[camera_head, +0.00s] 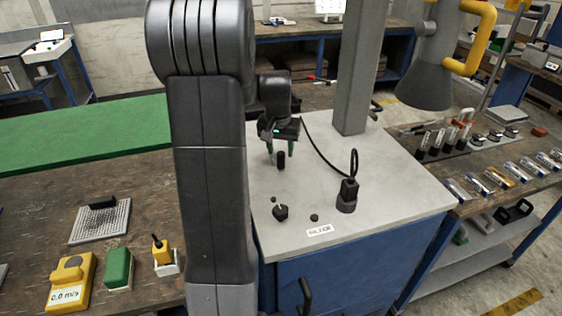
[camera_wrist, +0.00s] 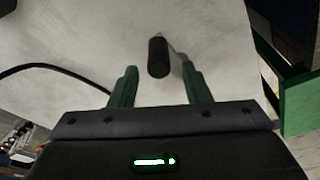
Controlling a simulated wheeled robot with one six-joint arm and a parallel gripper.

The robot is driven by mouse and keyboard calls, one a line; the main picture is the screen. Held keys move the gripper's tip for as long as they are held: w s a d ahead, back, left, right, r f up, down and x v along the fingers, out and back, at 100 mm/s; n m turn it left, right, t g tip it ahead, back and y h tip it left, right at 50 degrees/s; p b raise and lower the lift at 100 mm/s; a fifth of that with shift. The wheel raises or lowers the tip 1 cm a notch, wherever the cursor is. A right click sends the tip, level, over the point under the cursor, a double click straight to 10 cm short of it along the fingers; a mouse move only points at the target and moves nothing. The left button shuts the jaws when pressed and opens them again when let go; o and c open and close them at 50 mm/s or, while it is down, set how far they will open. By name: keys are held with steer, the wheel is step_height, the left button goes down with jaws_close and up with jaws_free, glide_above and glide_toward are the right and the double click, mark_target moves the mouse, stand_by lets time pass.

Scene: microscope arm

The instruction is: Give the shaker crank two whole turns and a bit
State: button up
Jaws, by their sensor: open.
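The crank's black handle (camera_head: 281,161) stands over the pale grey top (camera_head: 385,185) of a blue cabinet. In the wrist view the handle (camera_wrist: 158,57) is a dark cylinder, with a thin pale rod just right of its upper end. My gripper (camera_head: 279,150) is open and points down above the handle. In the wrist view its two green fingers (camera_wrist: 160,76) stand either side of the handle's near end, with a gap on both sides. The handle looks untouched. The rest of the crank is mostly hidden.
A black plug (camera_head: 347,195) with a looping cable stands right of the gripper. A black knob (camera_head: 281,212), a small black button (camera_head: 314,217) and a label (camera_head: 319,231) lie nearer. A grey post (camera_head: 356,70) rises behind. My arm hides the cabinet's left side.

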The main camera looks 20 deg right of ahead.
steer(key=shift+r+p, duration=1.8)
steer(key=shift+r, duration=1)
step_height(320, 180, down, 8)
steer(key=b, duration=0.5)
steer(key=shift+b, duration=0.35)
steer(key=c, duration=0.6)
